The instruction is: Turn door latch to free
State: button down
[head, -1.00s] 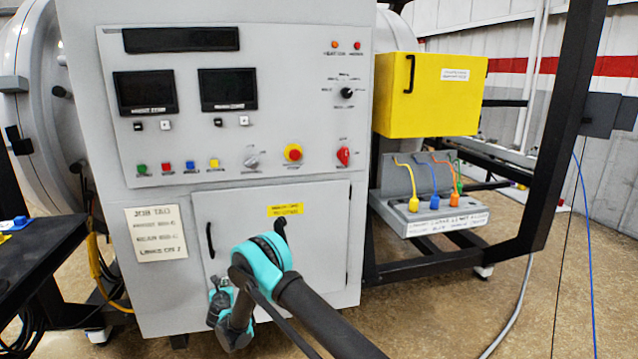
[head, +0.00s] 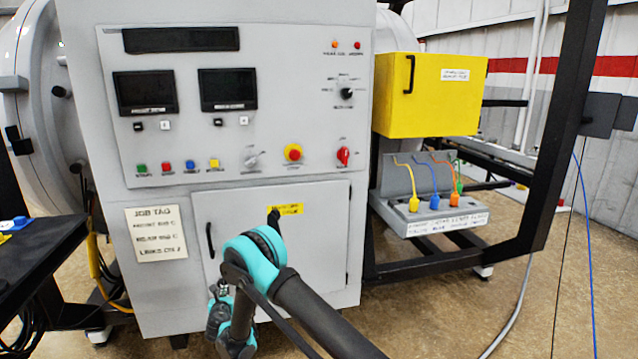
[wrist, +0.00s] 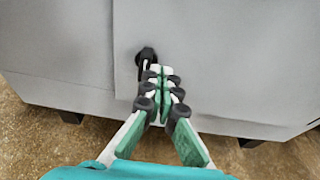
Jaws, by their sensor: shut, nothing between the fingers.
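The grey cabinet door (head: 318,240) is closed flush in the lower front of the furnace cabinet. A black upright handle (head: 210,240) sits near its left edge. In the wrist view, a black latch (wrist: 146,56) with a round head and a short downward part is on the panel, close to a vertical seam. I cannot tell if it is the same part as the handle. My gripper (wrist: 159,72) is shut and empty, its fingertips just right of and below the latch head. Whether they touch it is unclear. In the head view my arm hides the fingertips.
A control panel with a red emergency button (head: 293,153) is above the door. A yellow box (head: 430,95) and a cable-socket unit (head: 433,215) are on the right. A dark table (head: 40,255) stands at left. Black frame bars (head: 450,262) run right of the cabinet.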

jog(key=w+a, duration=0.5)
jog(key=shift+a+f, duration=0.25)
dwell(0.7)
jog(key=shift+d+f, duration=0.15)
dwell(0.7)
jog(key=shift+w+d+r, duration=0.1)
jog(key=shift+d, duration=0.35)
jog(key=shift+w+d+r, duration=0.1)
jog(key=shift+d, duration=0.35)
jog(key=shift+w+d+f, duration=0.1)
jog(key=shift+d, duration=0.35)
jog(key=shift+w+d+f, duration=0.1)
jog(key=shift+d, duration=0.3)
jog(key=shift+r, duration=0.1)
send_near(220, 282)
jog(key=shift+w+d, duration=0.75)
jog(key=shift+d, duration=0.35)
